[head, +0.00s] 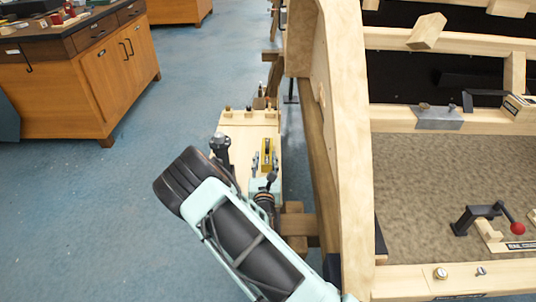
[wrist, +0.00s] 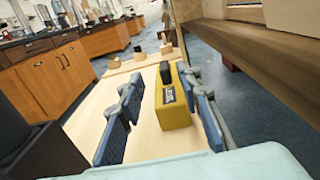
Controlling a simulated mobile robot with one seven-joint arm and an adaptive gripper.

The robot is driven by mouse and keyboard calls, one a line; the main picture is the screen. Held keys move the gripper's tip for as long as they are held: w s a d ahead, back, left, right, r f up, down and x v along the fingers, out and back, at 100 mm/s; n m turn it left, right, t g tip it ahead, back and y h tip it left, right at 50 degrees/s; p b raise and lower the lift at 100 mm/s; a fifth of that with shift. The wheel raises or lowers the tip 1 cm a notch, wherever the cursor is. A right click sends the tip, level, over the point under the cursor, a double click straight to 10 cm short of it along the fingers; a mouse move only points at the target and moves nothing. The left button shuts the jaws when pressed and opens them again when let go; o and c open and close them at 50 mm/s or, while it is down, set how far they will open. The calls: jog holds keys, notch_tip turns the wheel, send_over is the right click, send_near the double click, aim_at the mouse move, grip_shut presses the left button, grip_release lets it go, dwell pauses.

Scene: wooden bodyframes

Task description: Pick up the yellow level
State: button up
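The yellow level (wrist: 174,112) lies on a pale wooden board (wrist: 88,122) in the wrist view, with a dark label and a dark round part at its far end. In the head view the level (head: 267,152) shows small on the same narrow board (head: 232,128). My gripper (wrist: 160,110) is open, with one blue-padded finger to the left of the level and one to its right. The right finger is close to the level; a gap shows on the left. Whether the fingers touch it cannot be told. In the head view my gripper (head: 265,164) is over the board.
Several small wooden pegs (wrist: 138,50) stand along the board's far end. A large wooden frame (head: 342,130) rises close on the right, with its beam (wrist: 225,50) near my gripper. Wooden cabinets (head: 115,80) stand at the left. Blue floor (head: 90,220) is clear between.

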aim_at(267, 150)
jog(key=shift+w, duration=0.95)
jog(key=w+b, duration=0.1)
jog(key=w, duration=0.1)
jog(key=w+f+b, duration=0.1)
jog(key=w, duration=0.1)
jog(key=shift+w+d, duration=0.1)
jog(key=shift+d, duration=0.1)
jog(key=shift+w+r, duration=0.1)
jog(key=shift+w, duration=0.5)
jog(key=shift+c, duration=0.7)
grip_shut()
jog(key=shift+r, duration=0.1)
